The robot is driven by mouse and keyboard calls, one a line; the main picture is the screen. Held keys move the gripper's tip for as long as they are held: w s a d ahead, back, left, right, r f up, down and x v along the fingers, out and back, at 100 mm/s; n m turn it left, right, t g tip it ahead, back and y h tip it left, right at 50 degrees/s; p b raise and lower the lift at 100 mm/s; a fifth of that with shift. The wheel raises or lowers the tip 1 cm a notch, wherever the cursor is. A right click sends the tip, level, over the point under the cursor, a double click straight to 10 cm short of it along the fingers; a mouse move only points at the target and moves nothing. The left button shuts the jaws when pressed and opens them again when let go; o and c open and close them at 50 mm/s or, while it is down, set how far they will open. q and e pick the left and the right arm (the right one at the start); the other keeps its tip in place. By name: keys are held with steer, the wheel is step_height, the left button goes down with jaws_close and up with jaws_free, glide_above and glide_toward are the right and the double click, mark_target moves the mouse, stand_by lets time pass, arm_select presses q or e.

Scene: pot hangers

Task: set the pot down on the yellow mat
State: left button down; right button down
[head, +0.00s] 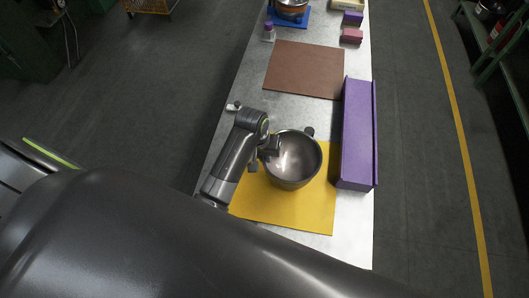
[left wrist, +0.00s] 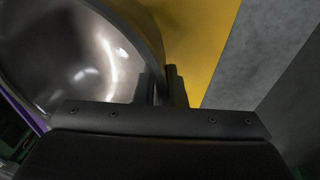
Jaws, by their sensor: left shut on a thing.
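The pot (head: 293,158) is a round, shiny metal bowl, and its open top faces up in the head view. The yellow mat (head: 300,212) lies flat on the table, and the pot is over its upper part. I cannot tell whether the pot touches the mat. My left gripper (head: 270,147) is shut on the pot's left rim. In the left wrist view, the fingers (left wrist: 168,88) grip the wall of the pot (left wrist: 75,60), with the yellow mat (left wrist: 195,35) beyond. My right gripper is not in view.
A long purple box (head: 357,135) stands just right of the mat. A brown mat (head: 305,69) lies farther up the table.

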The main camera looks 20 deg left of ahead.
arm_select(q)
step_height(320, 180, down, 3)
steer(key=shift+r+b, duration=0.2)
steer(key=shift+b, duration=0.35)
steer(key=shift+f, duration=0.85)
steer(key=shift+f+b, duration=0.3)
steer(key=shift+f, duration=0.3)
steer(key=c, duration=1.4)
jaws_free()
steer(key=shift+c, duration=0.2)
step_height(320, 180, up, 17)
steer(key=s+a+p, duration=0.2)
steer(key=p, duration=0.1)
